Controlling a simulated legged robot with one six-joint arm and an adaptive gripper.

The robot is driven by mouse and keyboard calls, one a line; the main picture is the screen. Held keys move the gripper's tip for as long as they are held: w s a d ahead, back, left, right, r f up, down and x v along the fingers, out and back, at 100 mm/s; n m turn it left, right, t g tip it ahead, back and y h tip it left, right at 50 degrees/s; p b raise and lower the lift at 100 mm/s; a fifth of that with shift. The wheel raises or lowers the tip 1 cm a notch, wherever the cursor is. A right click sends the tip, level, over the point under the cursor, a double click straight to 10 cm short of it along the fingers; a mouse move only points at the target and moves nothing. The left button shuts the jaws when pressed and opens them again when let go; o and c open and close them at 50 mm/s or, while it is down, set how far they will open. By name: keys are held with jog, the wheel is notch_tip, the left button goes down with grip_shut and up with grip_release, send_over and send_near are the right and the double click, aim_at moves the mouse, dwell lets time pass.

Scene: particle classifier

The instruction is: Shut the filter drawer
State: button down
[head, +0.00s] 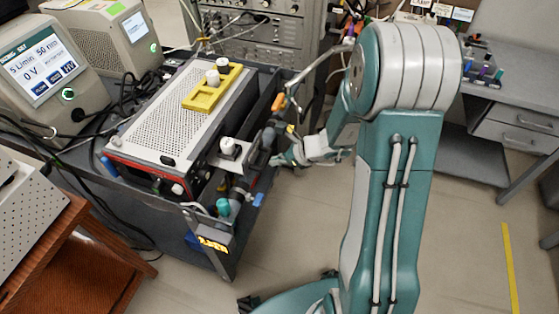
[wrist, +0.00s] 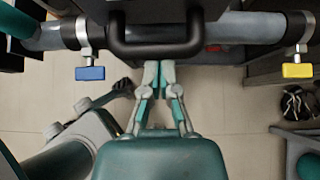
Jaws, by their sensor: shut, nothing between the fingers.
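A black U-shaped handle (wrist: 155,48) is at the top middle of the wrist view, in front of a grey pipe (wrist: 235,28). I take it as the filter drawer's handle; the drawer body cannot be made out. In the head view the handle (head: 263,150) is on the right side of the dark cart. My gripper (wrist: 158,64) is shut and empty, its fingertips just below the handle's bar in the wrist view. I cannot tell whether they touch. In the head view my gripper (head: 279,160) is beside the handle, partly hidden by my arm.
Valves with a blue lever (wrist: 90,73) and a yellow lever (wrist: 298,70) flank the handle. An amber sign (head: 213,244), seemingly reading OPEN, is on the cart's front corner. A perforated instrument (head: 165,115) stands on the cart.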

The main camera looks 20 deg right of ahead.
aim_at(238, 150)
jog(key=w+a, duration=0.2)
jog(key=a, duration=0.1)
jog(key=w+a, duration=0.2)
jog(key=a, duration=0.1)
jog(key=w+a, duration=0.2)
jog(key=a, duration=0.1)
jog(key=shift+w+r, duration=0.1)
jog(key=shift+w, duration=0.2)
jog(key=shift+d, duration=0.1)
